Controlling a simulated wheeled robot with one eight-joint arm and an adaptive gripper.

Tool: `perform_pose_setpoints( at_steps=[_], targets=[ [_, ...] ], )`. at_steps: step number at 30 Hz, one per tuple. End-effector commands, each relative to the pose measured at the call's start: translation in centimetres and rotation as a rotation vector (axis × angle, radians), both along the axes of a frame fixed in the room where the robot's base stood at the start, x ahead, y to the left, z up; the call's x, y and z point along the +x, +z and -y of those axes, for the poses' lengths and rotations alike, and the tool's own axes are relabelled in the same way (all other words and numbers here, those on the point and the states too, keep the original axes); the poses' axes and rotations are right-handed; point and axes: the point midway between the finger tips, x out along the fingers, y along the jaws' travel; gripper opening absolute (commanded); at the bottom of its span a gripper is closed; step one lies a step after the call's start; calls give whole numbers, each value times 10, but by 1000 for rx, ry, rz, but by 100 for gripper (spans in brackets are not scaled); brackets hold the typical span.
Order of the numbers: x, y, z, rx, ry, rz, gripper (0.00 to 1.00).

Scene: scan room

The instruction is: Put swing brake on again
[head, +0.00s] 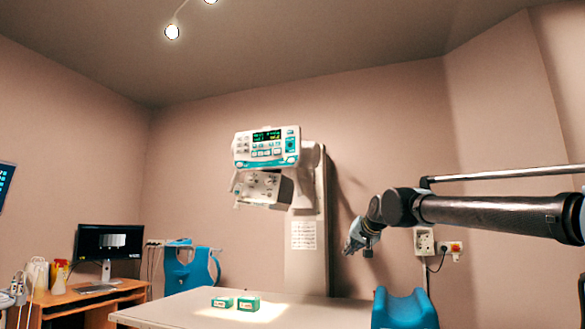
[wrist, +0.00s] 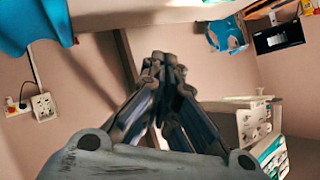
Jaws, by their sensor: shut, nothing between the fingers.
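The wall-side machine has a control head (head: 266,147) with a green-lit display and teal buttons. Below it hangs a smaller panel (head: 262,187) with several small knobs. I cannot tell which of these parts is the swing brake. My gripper (head: 350,245) is to the right of the machine's column (head: 304,262), lower than the control head and apart from it. In the wrist view my gripper (wrist: 163,66) has its fingertips together with nothing between them. The knob panel (wrist: 254,124) and part of the control head (wrist: 272,154) show at the lower right there.
A table (head: 180,311) with two small green-and-white boxes (head: 248,303) stands below the machine. A blue chair (head: 190,269) is behind it at left; another blue padded piece (head: 404,310) is at front right. A desk with a monitor (head: 108,242) is at left. Wall sockets (head: 424,241) are at right.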

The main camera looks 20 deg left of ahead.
Motion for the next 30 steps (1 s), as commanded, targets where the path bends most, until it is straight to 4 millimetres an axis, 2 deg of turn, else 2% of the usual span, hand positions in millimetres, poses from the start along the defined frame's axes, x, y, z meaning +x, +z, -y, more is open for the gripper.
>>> perform_pose_setpoints(
  at_steps=[1,9,18,21,24,27,30],
  targets=[
    [8,22,-18,36,8,23,0],
    [41,142,-107,266,34,143,0],
    [54,272,-203,559,64,251,0],
    [51,306,-229,647,65,273,0],
    [46,331,-249,717,69,288,0],
    [43,347,-261,762,72,296,0],
    [41,354,-266,784,73,300,0]
  ],
)
